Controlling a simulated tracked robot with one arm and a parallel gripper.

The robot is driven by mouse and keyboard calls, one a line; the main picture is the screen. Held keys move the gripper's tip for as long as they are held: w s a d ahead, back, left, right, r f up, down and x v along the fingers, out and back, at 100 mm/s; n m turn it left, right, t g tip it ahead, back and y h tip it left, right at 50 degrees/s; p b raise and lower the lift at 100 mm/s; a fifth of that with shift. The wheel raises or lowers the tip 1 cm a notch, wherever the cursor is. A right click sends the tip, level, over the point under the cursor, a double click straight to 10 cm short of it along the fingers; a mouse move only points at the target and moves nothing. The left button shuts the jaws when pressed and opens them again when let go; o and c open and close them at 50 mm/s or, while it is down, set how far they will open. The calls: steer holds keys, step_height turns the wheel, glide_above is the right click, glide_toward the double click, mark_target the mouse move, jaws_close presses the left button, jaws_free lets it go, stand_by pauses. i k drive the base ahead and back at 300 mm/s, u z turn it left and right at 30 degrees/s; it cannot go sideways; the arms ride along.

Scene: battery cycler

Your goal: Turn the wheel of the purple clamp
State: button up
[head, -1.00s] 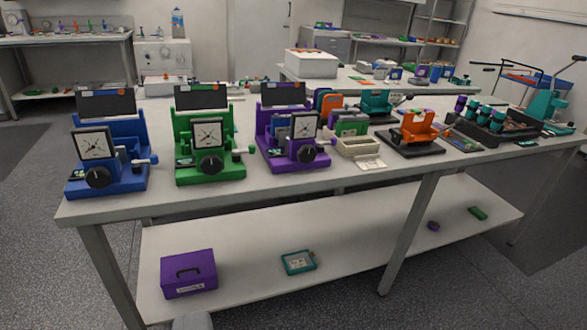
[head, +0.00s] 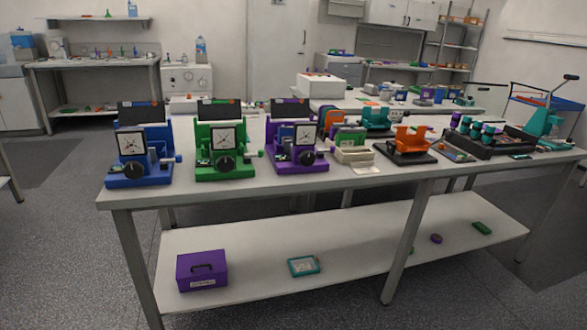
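The purple clamp (head: 290,160) stands on the white bench top (head: 385,186), third from the left in a row with a blue clamp (head: 135,173) and a green clamp (head: 224,172). It has a square dial gauge (head: 305,135) on its front and a dark screen-like plate at its back. A black round wheel (head: 309,158) sits low on its front, below the gauge. My gripper does not show in the view. The whole bench lies some distance ahead of me.
Right of the purple clamp are a beige open box (head: 352,156), an orange device (head: 409,140) and a black tray (head: 495,140). A purple case (head: 202,272) and a teal box (head: 304,266) lie on the lower shelf. The grey floor (head: 60,270) left of the bench is clear.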

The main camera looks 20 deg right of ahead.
mark_target(307, 158)
steer(key=z, duration=0.2)
steer(key=i, duration=0.9)
steer(key=u, duration=0.1)
